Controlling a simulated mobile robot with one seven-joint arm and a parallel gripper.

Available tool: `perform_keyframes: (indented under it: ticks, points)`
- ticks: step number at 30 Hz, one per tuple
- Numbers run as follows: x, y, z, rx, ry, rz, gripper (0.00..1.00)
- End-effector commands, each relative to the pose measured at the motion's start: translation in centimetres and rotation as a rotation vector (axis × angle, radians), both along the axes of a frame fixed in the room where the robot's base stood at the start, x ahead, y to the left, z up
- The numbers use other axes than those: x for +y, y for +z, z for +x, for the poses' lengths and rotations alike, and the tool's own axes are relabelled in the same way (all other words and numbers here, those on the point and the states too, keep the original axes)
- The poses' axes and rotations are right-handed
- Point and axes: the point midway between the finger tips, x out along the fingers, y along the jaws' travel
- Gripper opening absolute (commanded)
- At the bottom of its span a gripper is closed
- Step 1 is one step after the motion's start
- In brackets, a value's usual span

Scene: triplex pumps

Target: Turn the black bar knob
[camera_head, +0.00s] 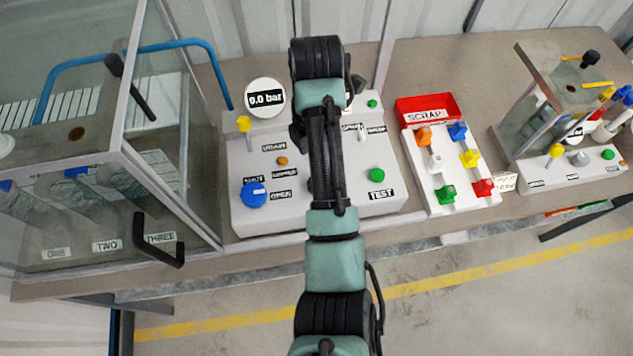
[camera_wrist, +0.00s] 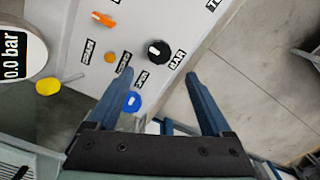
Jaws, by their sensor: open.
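In the wrist view the black bar knob (camera_wrist: 158,51) is round with a white mark and sits on the light grey panel beside a label reading BAR. My gripper (camera_wrist: 160,73) has its two blue fingers spread wide and empty. In that picture the knob shows just beyond the fingertips, roughly centred between them. I see no contact; how far the tips are above the panel I cannot tell. In the head view my arm hides the knob and the gripper.
A blue knob (camera_head: 254,194), a yellow-topped lever (camera_head: 243,124), a green TEST button (camera_head: 377,175) and a display reading 0.0 bar (camera_head: 265,98) are on the panel. An orange knob (camera_wrist: 103,19) is near. A glass enclosure (camera_head: 180,110) stands left; a red SCRAP tray (camera_head: 430,106) is right.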

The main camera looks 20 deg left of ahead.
Motion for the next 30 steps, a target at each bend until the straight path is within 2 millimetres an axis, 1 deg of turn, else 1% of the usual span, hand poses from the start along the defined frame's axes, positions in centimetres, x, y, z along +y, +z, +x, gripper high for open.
perform_keyframes:
  ticks: [1, 4, 6, 12, 15, 19, 27, 29, 30]
  points:
    - [0.0, -1.6, 0.0, 0.001, -0.001, 0.0, 0.84]
    - [0.0, -2.8, -0.1, 0.006, -0.002, 0.0, 0.84]
    - [-0.1, -4.2, -0.2, 0.005, -0.002, -0.001, 0.84]
    - [0.0, -7.4, -0.1, 0.002, -0.002, -0.001, 0.84]
    - [0.0, -8.3, 0.0, 0.0, -0.002, -0.001, 0.84]
    - [0.0, -9.0, 0.0, -0.002, -0.002, -0.001, 0.84]
    - [0.0, -9.1, 0.0, -0.002, -0.002, 0.0, 0.84]
    - [0.0, -9.1, 0.0, -0.002, -0.002, 0.0, 0.73]
    - [0.0, -9.1, 0.0, -0.002, -0.003, 0.0, 0.66]
